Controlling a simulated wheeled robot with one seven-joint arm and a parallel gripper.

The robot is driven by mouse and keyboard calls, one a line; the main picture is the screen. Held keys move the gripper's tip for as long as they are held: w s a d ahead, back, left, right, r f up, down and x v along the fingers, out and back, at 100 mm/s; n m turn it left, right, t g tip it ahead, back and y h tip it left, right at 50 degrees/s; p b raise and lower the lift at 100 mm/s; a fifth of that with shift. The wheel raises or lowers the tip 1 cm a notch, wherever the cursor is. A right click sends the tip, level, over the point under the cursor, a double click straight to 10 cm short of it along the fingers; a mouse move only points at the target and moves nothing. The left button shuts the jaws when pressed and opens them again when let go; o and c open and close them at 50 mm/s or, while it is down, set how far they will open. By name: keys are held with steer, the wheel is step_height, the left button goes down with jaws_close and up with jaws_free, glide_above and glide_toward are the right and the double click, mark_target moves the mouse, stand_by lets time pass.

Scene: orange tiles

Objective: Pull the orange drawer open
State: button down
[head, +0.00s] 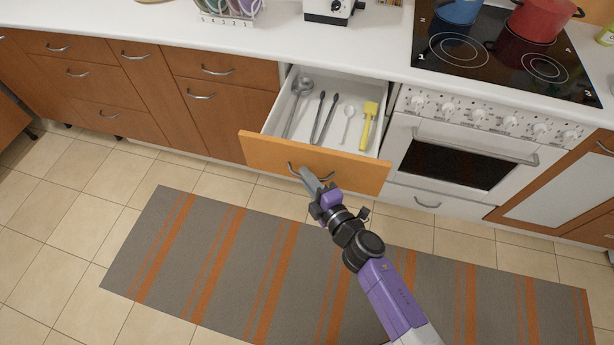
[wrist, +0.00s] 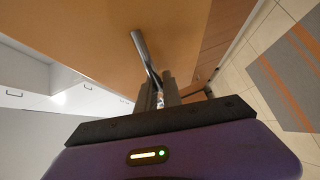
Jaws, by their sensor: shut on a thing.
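The orange drawer (head: 262,147) stands pulled out from the counter in the head view. Its inside shows a ladle, tongs, a spoon and a yellow spatula. Its front face also fills the upper part of the wrist view (wrist: 90,35). A curved metal handle (head: 296,173) is on the front, and it shows in the wrist view (wrist: 140,48). My gripper (head: 312,180) is at the handle, its fingers (wrist: 160,92) closed around the bar. The part of the handle between the fingers is hidden.
A white stove (head: 465,150) with an oven handle stands right of the drawer. Blue (head: 460,10) and red (head: 541,18) pots sit on its hob. Closed brown drawers (head: 90,75) are at left. A grey-and-orange striped rug (head: 220,260) covers the floor in front.

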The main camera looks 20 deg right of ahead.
steer(key=c, duration=1.8)
jaws_free()
steer(key=v, duration=0.7)
steer(key=shift+s, duration=0.4)
steer(key=shift+d, duration=0.1)
steer(key=s+d+r+m+h, duration=0.1)
steer(key=s+r+m, duration=0.5)
steer(key=s, duration=0.4)
steer(key=s+r+m+g+h, duration=0.1)
steer(key=s+r+m, duration=0.4)
steer(key=s, duration=0.5)
steer(key=s+d+r+m, duration=0.1)
steer(key=s+r+m, duration=0.5)
steer(key=s, duration=0.4)
steer(key=shift+s+d+r+m+h, duration=0.3)
steer(key=shift+m+h, duration=0.1)
steer(key=shift+m, duration=0.3)
